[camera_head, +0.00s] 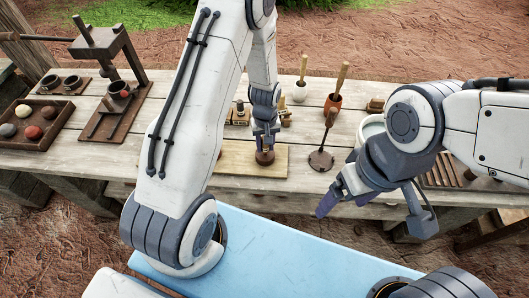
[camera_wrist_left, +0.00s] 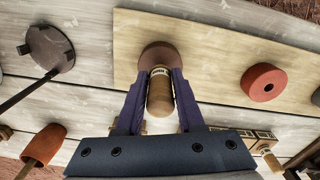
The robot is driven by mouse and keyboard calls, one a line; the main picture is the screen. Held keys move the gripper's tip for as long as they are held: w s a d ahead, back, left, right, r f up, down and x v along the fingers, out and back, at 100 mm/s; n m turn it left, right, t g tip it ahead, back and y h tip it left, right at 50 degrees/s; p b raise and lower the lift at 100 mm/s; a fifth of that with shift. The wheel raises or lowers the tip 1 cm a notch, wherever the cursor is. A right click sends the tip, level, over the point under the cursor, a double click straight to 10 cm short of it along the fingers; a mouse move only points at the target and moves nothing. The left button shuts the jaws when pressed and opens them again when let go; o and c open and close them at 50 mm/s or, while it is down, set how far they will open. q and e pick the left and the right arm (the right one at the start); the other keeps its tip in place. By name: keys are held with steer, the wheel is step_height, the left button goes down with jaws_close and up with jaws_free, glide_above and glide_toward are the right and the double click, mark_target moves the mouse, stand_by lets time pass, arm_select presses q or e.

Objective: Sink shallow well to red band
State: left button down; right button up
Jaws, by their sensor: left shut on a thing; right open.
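My left gripper (camera_head: 265,143) is shut on a wooden-handled tool, and its purple fingers (camera_wrist_left: 157,88) clasp the tool from both sides. How deep the tool sits, and any red band, cannot be made out. A reddish disc with a small hole (camera_wrist_left: 263,82) lies apart on the board. My right gripper (camera_head: 370,207) is open and empty before the table's front edge.
A tray of balls (camera_head: 35,122) and a dark stand (camera_head: 115,95) are at left. A pale bowl (camera_head: 371,128) is partly hidden by my right arm.

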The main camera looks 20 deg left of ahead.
arm_select(q)
steer(key=shift+r, duration=0.15)
steer(key=shift+r+p, duration=2.75)
steer(key=shift+r, duration=0.65)
